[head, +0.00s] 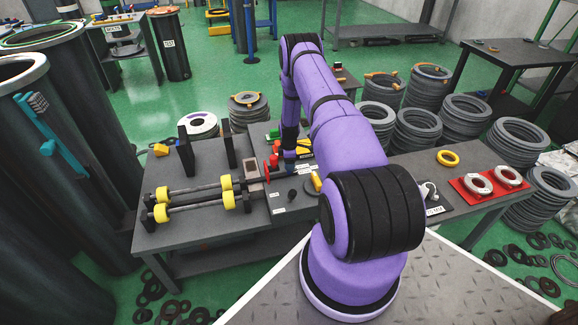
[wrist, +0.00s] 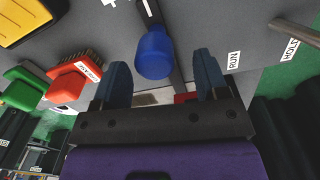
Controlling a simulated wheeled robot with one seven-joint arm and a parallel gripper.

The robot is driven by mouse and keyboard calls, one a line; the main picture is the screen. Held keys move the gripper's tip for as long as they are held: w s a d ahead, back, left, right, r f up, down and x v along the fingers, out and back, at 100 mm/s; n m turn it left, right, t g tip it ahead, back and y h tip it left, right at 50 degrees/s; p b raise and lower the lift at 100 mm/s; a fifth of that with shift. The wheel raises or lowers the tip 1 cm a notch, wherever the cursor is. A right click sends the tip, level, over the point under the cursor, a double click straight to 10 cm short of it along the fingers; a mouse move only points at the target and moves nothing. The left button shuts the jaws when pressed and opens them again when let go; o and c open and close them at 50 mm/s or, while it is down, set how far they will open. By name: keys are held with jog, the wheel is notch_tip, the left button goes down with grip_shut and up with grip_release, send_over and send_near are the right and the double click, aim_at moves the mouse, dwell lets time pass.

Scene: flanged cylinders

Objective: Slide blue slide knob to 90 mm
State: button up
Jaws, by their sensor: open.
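The blue slide knob (wrist: 154,52) is a rounded blue cap on a dark slot in the grey panel. In the wrist view it sits between the two fingers of my gripper (wrist: 161,64), nearer the left finger, with a visible gap on both sides. My gripper is open and holds nothing. In the head view my gripper (head: 290,145) is low over the panel on the workbench (head: 225,165). My arm hides part of the panel there. A white scale mark shows at the top of the slot, but I cannot read the knob's position.
A yellow block (wrist: 22,20) is at upper left. Yellow-collared rods (head: 195,190) occupy the bench's left side.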

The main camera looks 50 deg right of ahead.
notch_tip(320, 180, up, 8)
jog(key=shift+s+a+r, duration=0.1)
dwell(0.7)
jog(key=w+a+r+m, duration=0.1)
jog(key=w+a+r, duration=0.15)
jog(key=r, duration=0.55)
jog(key=w+a+r+t, duration=0.1)
jog(key=a+r, duration=0.2)
jog(key=r, duration=0.5)
jog(key=w+a+r+m, duration=0.1)
jog(key=a+r, duration=0.2)
jog(key=r, duration=0.5)
jog(key=s+a+r+m+t, duration=0.1)
jog(key=s+a+r, duration=0.1)
jog(key=a+r, duration=0.55)
jog(key=s+a+r+m, duration=0.1)
jog(key=s+a+r, duration=0.25)
jog(key=r, duration=0.75)
jog(key=s+a+r+m+t, duration=0.2)
jog(key=s+a+r+m, duration=0.1)
jog(key=s+a+r, duration=1)
jog(key=s+a+r+m, duration=0.1)
jog(key=s+a, duration=0.2)
jog(key=s, duration=0.6)
jog(key=s+a+r+m+t, duration=0.1)
jog(key=s+a, duration=0.3)
jog(key=s, duration=0.5)
jog(key=shift+s+r+m, duration=0.2)
jog(key=shift+s+m, duration=0.15)
jog(key=shift+m, duration=0.15)
